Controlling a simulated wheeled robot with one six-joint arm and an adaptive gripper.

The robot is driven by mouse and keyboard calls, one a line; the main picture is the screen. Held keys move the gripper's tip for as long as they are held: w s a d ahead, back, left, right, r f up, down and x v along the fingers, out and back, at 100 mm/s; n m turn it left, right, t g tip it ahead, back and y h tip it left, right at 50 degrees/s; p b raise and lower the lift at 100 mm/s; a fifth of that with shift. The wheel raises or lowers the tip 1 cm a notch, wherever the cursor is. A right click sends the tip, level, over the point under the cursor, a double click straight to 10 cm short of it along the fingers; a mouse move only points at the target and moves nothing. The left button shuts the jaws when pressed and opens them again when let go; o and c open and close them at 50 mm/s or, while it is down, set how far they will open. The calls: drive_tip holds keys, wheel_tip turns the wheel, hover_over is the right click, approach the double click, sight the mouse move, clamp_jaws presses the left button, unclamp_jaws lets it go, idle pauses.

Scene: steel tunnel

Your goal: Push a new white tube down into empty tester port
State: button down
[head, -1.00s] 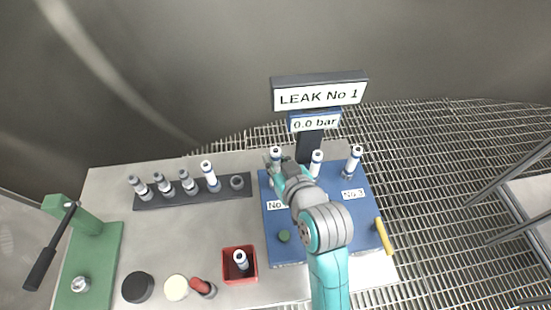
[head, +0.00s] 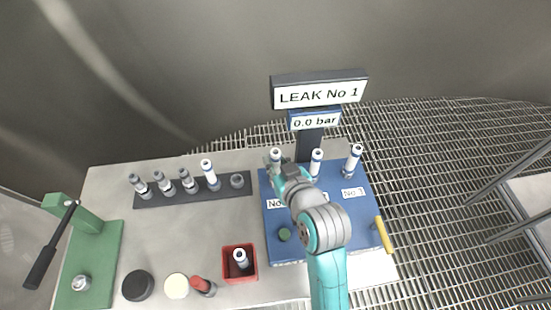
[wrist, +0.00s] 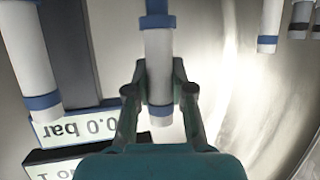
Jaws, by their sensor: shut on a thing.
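My gripper (wrist: 160,95) is shut on a white tube with blue bands (wrist: 158,62). In the head view this tube (head: 275,154) stands upright at the No 1 place of the blue tester (head: 347,211), at its back left. My gripper and arm hide the tube's lower end and the port, so I cannot tell how deep it sits. Two other white tubes stand in the tester, one in the middle (head: 316,161) and one at No 3 (head: 354,159). The signs above read "LEAK No 1" (head: 319,95) and "0.0 bar" (head: 315,119).
A dark rack (head: 224,191) on the left holds several tubes and has one empty place at its right end. A red bin (head: 226,265) holds a tube. A green lever stand (head: 90,240), a black cap and a cream disc are at left. A yellow handle (head: 384,236) edges the tester.

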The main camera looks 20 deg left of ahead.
drive_tip(key=shift+f, duration=1.05)
drive_tip(key=c, duration=0.9)
unclamp_jaws()
drive_tip(key=shift+c, duration=0.2)
drive_tip(key=v, duration=1.2)
